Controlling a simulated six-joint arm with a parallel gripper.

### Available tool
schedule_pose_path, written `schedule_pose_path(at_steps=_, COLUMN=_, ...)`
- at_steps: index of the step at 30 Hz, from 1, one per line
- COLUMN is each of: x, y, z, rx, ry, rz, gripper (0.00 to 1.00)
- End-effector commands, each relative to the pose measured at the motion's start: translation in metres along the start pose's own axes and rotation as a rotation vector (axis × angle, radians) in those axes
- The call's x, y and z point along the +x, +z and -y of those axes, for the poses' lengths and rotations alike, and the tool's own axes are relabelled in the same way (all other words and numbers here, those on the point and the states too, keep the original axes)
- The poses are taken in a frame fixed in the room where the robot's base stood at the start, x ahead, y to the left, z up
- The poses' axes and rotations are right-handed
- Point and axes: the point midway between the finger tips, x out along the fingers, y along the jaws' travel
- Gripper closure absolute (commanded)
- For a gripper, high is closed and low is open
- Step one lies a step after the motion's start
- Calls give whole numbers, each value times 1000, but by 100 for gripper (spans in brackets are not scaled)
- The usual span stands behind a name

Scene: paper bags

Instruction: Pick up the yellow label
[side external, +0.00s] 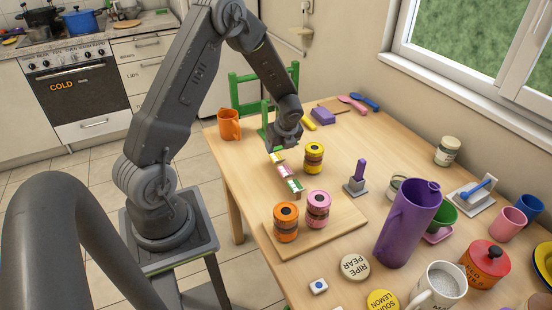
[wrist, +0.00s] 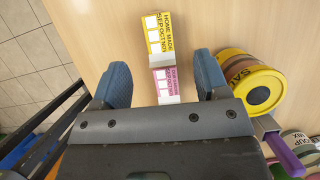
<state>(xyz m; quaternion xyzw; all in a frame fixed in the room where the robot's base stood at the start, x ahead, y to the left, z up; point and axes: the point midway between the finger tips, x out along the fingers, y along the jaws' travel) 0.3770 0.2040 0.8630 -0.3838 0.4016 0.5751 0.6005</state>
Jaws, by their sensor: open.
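The yellow label (wrist: 159,33) lies flat on the wooden table in the wrist view, with printed text and white boxes. It also shows in the side view (side external: 277,157), just below my gripper. My gripper (wrist: 162,62) is open and empty, its two blue fingertips apart on either side of the label row. The yellow label lies mostly beyond the fingertips in the wrist view. A pink label (wrist: 165,80) lies between the fingers, nearer my palm. In the side view my gripper (side external: 279,148) is over the far end of the row; its fingertips are hard to make out.
A yellow-lidded jar (wrist: 250,85) stands close to the right finger. A green-edged label (side external: 295,187) lies at the near end of the row. Orange (side external: 286,222) and pink (side external: 318,209) jars stand on a board. An orange mug (side external: 229,124) stands at the table's left edge.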

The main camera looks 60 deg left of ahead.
Motion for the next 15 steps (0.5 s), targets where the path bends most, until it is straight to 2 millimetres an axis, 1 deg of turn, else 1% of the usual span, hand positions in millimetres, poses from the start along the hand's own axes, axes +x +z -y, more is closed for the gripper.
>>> schedule_pose_path(at_steps=1, x=5, y=0, z=0, rx=0, ry=1, rz=-1, gripper=32)
schedule_pose_path(at_steps=5, x=12, y=0, z=-1, rx=0, ry=1, rz=0, gripper=32)
schedule_pose_path(at_steps=8, x=24, y=-1, z=-2, rx=0, ry=2, rz=-1, gripper=32)
schedule_pose_path(at_steps=12, x=45, y=-3, z=-3, rx=0, ry=2, rz=-2, gripper=32)
schedule_pose_path(at_steps=15, x=55, y=-2, z=-3, rx=-1, ry=0, rz=-2, gripper=32)
